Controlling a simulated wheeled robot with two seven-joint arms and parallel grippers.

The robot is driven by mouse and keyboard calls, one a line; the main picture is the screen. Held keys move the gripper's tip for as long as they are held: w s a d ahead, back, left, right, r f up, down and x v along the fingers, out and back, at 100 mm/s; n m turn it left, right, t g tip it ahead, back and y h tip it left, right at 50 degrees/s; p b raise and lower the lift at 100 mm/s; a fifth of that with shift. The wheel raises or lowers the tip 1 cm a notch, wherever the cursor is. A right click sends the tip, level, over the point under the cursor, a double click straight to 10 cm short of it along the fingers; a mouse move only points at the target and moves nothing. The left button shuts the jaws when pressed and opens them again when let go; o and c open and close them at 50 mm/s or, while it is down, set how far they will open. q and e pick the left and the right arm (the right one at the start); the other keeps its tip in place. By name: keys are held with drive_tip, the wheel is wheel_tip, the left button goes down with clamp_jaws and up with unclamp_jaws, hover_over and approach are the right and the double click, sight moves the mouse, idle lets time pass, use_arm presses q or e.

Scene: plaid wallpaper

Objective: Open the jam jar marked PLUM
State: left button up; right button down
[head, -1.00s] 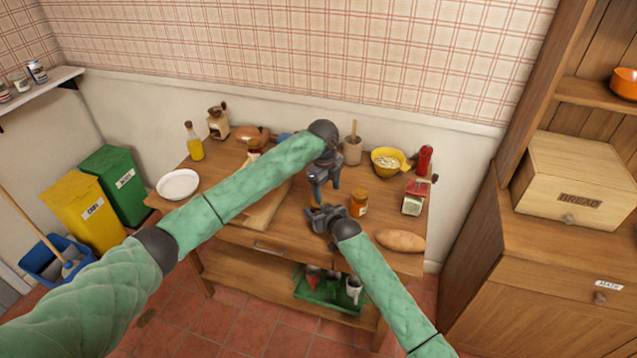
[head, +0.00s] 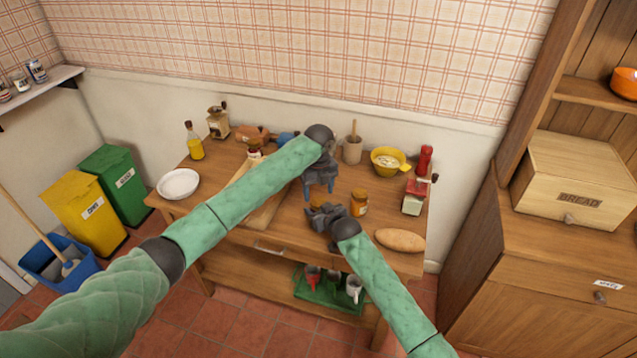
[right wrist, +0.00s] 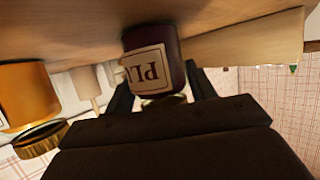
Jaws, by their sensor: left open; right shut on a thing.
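The PLUM jar (right wrist: 152,52) is dark purple with a cream label reading "PL", the rest cut off. It appears upside down in the right wrist view, its base toward the tabletop. A strip of gold lid shows just above my gripper's body there. My right gripper (head: 322,208) is shut on this jar, one finger on each side. In the head view the jar is hidden by my grippers. My left gripper (head: 319,188) is open, fingers pointing down, just above and behind the right one. I cannot tell whether it touches the lid.
A bread loaf (head: 400,240), yellow bowl (head: 402,165) and grey pot (head: 352,152) are nearby. A cutting board (head: 264,213) lies left.

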sight(318, 201)
use_arm(q)
drive_tip(key=shift+f, duration=1.7)
drive_tip(key=c, duration=1)
drive_tip(key=n, duration=0.4)
drive_tip(key=shift+d, duration=0.1)
drive_tip(key=shift+c, duration=0.2)
drive_tip(key=n, duration=0.2)
drive_tip(key=shift+n, duration=0.3)
drive_tip(key=o, duration=1.1)
drive_tip(key=shift+r, duration=0.15)
